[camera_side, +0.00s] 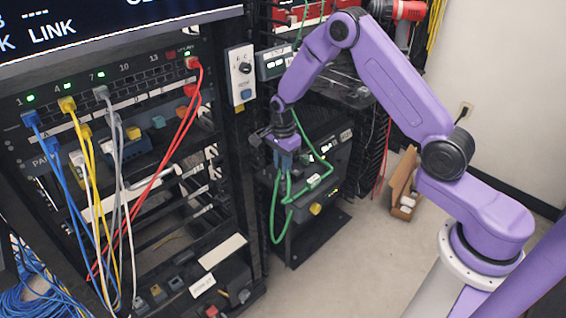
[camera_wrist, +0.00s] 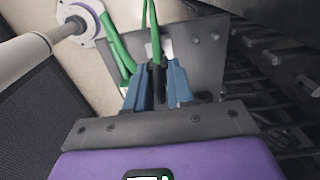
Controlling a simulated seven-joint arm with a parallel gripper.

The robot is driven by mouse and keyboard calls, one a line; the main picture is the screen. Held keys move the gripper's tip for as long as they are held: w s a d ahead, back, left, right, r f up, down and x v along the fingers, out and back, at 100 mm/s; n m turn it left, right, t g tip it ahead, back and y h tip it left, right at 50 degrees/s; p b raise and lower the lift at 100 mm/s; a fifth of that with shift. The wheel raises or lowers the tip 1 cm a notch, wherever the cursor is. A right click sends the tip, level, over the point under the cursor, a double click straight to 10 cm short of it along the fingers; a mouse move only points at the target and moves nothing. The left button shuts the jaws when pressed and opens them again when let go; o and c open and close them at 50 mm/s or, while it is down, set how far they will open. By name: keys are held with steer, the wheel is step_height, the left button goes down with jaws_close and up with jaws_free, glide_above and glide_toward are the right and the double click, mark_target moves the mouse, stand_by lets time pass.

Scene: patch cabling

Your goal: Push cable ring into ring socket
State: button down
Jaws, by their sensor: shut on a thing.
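My gripper (camera_side: 285,160) is purple with blue fingers and hangs in front of the dark rack right of the main patch panel. It is shut on the end of a green cable (camera_side: 273,205); the cable loops below the fingers. In the wrist view, my gripper (camera_wrist: 160,90) has its two blue fingers closed around a dark plug (camera_wrist: 159,84), with the green cable (camera_wrist: 154,35) running upward from it. The plug's tip is hidden. I cannot tell which opening is the ring socket, and no seated plug shows at the fingers.
A patch panel (camera_side: 120,88) with blue, yellow, grey and red cables stands at left. A grey knob box (camera_side: 241,75) and a small display box (camera_side: 272,63) are mounted near the arm. An open cardboard box (camera_side: 404,190) is on the floor. Floor right of the rack is mostly clear.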

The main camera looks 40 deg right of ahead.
steer(key=shift+f, duration=1.5)
steer(key=shift+r, duration=0.15)
steer(key=shift+r, duration=1.05)
steer(key=shift+f, duration=1.2)
stand_by(1.4)
steer(key=c, duration=0.9)
jaws_free()
